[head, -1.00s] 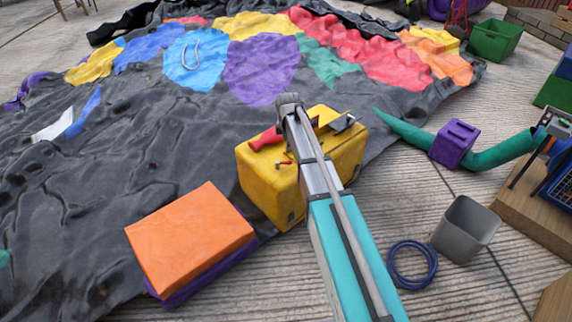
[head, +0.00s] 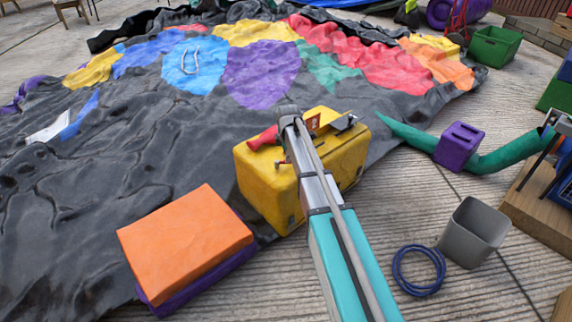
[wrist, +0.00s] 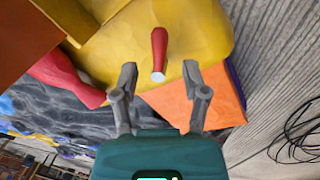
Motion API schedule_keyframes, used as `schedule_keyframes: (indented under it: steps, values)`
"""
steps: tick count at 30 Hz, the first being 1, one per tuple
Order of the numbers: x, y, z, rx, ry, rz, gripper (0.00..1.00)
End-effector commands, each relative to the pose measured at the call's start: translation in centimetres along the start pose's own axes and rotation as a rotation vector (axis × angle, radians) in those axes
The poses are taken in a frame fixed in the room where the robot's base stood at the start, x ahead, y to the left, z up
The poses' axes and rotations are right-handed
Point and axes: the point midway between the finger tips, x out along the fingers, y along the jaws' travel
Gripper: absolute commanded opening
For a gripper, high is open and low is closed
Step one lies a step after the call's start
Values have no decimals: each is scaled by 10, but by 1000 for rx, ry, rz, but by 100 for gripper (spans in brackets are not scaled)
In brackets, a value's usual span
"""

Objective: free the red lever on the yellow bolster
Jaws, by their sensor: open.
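The yellow bolster (head: 262,185) stands at the middle of the head view, with my arm across it. A small red lever (wrist: 159,48) with a pale end stands out from the bolster's yellow face (wrist: 200,30) in the wrist view. My gripper (wrist: 161,72) is open, one finger on each side of the lever's pale end in the picture. I see no clear contact, and the depth between them is hard to judge. A thicker red piece (head: 263,138) lies on the bolster's top and shows at the left in the wrist view (wrist: 62,75). My fingers are hidden in the head view.
An orange block (head: 185,240) on a purple base lies at front left. A grey bin (head: 474,232), a blue hose ring (head: 418,268) and a purple block (head: 459,147) on a green tube are at right. A metal piece (head: 345,122) sits on the bolster's top.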

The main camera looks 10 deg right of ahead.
Motion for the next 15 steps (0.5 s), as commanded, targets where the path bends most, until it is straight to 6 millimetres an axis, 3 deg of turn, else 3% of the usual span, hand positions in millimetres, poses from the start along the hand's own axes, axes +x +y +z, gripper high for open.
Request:
schedule_keyframes:
  steps: [6,15]
  values:
    - [20,0,0,0,0,0,58]
    - [32,0,0,0,0,0,58]
